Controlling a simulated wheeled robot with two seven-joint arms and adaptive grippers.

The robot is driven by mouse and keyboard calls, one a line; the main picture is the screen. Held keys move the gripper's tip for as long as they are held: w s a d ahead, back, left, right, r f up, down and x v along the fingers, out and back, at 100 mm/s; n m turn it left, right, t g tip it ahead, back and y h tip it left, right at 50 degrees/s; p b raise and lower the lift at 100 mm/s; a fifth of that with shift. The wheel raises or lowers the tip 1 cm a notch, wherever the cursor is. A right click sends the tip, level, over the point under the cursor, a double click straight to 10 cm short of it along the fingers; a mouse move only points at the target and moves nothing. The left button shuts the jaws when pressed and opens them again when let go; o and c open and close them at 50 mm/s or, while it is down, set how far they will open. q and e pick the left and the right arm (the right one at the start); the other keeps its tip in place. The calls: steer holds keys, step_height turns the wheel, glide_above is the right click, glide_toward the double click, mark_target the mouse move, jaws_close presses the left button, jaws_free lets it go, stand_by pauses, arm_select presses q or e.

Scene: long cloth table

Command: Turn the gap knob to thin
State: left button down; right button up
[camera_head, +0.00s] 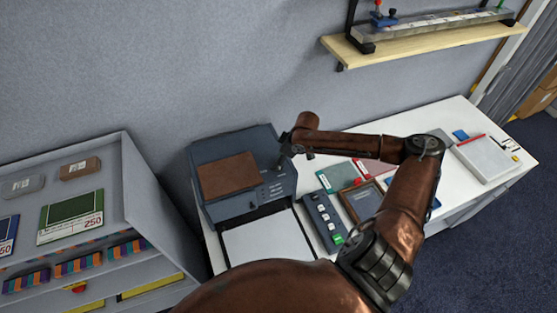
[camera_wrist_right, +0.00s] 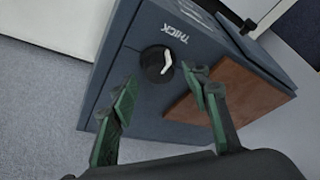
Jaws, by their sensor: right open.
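The gap knob (camera_wrist_right: 152,62) is a round black dial with a white pointer on the dark blue-grey machine (camera_wrist_right: 135,45). The word THICK is printed beside it; I cannot read a THIN mark. In the wrist view the pointer lies toward the THICK side. My right gripper (camera_wrist_right: 159,88) is open, its green fingers spread with the knob just beyond and between their tips. I see no contact. In the head view the machine (camera_head: 225,150) stands at the table's left end, and my right gripper (camera_head: 284,160) is over its right side, mostly hidden by the arm. My left gripper is out of view.
A brown panel (camera_head: 228,176) lies on the machine's top and a white sheet (camera_head: 268,240) lies in front. A button box (camera_head: 324,222) and flat cards stand to the right. A shelf unit (camera_head: 150,190) is at left; a wall shelf (camera_head: 425,42) hangs above.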

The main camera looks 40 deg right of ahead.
steer(key=shift+w+f, duration=0.1)
steer(key=shift+f, duration=0.15)
steer(key=shift+s, duration=0.25)
steer(key=shift+w+f, duration=0.1)
steer(key=shift+w, duration=0.05)
steer(key=c, duration=1.1)
